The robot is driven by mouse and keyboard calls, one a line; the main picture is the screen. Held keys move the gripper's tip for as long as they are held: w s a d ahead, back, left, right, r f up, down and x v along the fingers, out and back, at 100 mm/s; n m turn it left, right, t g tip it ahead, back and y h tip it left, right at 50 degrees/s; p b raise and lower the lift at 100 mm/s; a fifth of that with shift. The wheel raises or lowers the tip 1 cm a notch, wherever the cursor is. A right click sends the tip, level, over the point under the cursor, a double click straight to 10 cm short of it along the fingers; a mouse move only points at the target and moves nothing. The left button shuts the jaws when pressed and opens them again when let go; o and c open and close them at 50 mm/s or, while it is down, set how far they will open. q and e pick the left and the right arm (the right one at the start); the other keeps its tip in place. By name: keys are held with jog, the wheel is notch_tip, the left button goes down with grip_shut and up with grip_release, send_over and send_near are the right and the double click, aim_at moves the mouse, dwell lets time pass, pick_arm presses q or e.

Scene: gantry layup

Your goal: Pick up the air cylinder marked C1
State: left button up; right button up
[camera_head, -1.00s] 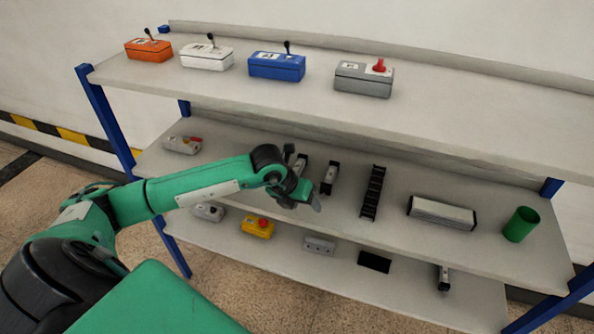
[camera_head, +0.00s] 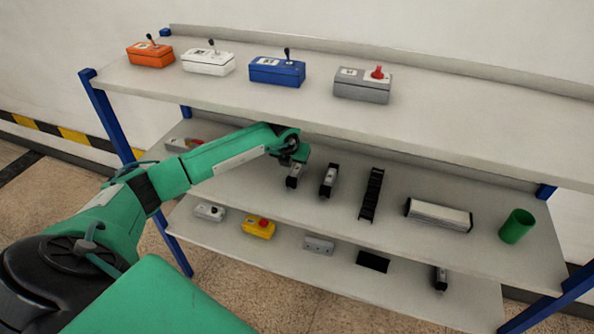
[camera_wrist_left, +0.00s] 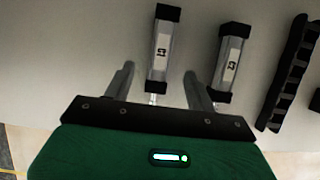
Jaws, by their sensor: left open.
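The air cylinder C1 (camera_wrist_left: 161,51) is a grey barrel with black end caps; its small label appears upside down and seems to read C1. It lies on the middle shelf, and in the head view this cylinder (camera_head: 294,177) shows just below my left gripper (camera_head: 297,157). In the left wrist view my left gripper (camera_wrist_left: 159,73) is open, one finger on each side of the cylinder's near end and thin rod. Both fingers look apart from the cylinder. A similar cylinder (camera_wrist_left: 231,60), seemingly marked C2, lies to its right, close to the right finger. My right gripper is out of view.
Further right on the middle shelf are a black slotted rail (camera_head: 371,194), a long grey block (camera_head: 438,214) and a green cup (camera_head: 516,226). Several small boxes stand on the upper and lower shelves.

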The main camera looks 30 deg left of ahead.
aim_at(297, 169)
pick_arm(q)
jog(key=shift+w, duration=0.4)
jog(key=p+x, duration=0.1)
jog(key=x, duration=0.3)
jog(key=shift+a+f, duration=0.1)
jog(key=shift+w+f, duration=0.2)
jog(key=shift+f, duration=0.2)
jog(key=shift+r, duration=0.1)
grip_shut()
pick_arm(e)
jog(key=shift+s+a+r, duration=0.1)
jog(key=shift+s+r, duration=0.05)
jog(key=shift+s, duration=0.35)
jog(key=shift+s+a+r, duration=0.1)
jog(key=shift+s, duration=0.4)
